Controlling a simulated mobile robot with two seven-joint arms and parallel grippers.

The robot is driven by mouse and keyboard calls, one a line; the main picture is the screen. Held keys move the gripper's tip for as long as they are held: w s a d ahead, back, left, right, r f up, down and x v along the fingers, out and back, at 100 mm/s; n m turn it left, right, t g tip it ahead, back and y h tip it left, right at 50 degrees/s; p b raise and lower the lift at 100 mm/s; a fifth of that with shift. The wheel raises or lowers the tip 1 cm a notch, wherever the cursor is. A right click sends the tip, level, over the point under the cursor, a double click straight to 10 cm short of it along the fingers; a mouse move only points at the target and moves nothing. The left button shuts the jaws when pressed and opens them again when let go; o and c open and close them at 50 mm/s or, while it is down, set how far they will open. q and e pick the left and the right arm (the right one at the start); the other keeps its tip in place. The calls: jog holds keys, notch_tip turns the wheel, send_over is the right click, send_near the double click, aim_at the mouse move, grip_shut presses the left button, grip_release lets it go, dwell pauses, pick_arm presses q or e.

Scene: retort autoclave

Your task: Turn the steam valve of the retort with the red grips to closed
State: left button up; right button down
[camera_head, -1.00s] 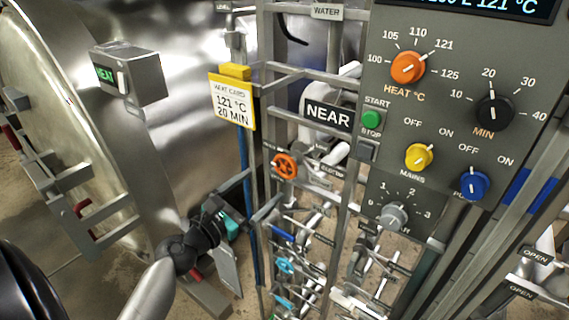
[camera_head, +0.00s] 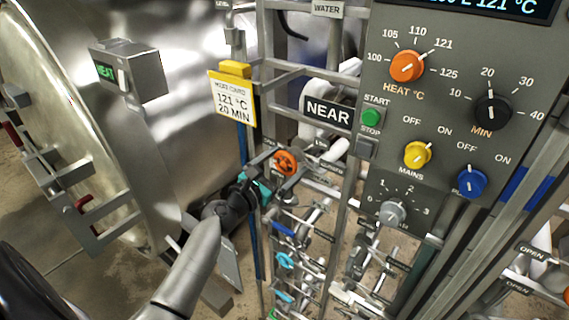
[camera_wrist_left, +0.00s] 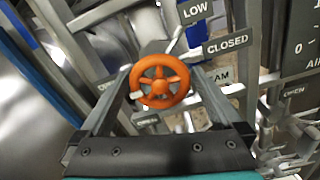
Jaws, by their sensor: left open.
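The orange handwheel (camera_head: 287,162) of a valve stands on the pipe rack below the NEAR sign; it also shows in the wrist view (camera_wrist_left: 161,82). A pale mark (camera_wrist_left: 137,95) sits at the left of its rim. A CLOSED label (camera_wrist_left: 227,44) is to its upper right, and a partly hidden label ending in "AM" (camera_wrist_left: 219,75) is to its right. My left gripper (camera_head: 270,177) is open, its fingers on either side of the wheel in the wrist view (camera_wrist_left: 163,77). Contact cannot be told. Red grips (camera_head: 83,203) show on the retort door (camera_head: 60,110) at left.
The control panel (camera_head: 440,130) with several knobs stands to the right. A yellow-topped card (camera_head: 234,98) hangs on the rack. Below the wheel are several pipes and smaller valves, including a light blue handle (camera_head: 285,261). Rack posts crowd the wheel closely.

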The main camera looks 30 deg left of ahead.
pick_arm(q)
jog(key=c, duration=1.1)
jog(key=shift+c, duration=0.2)
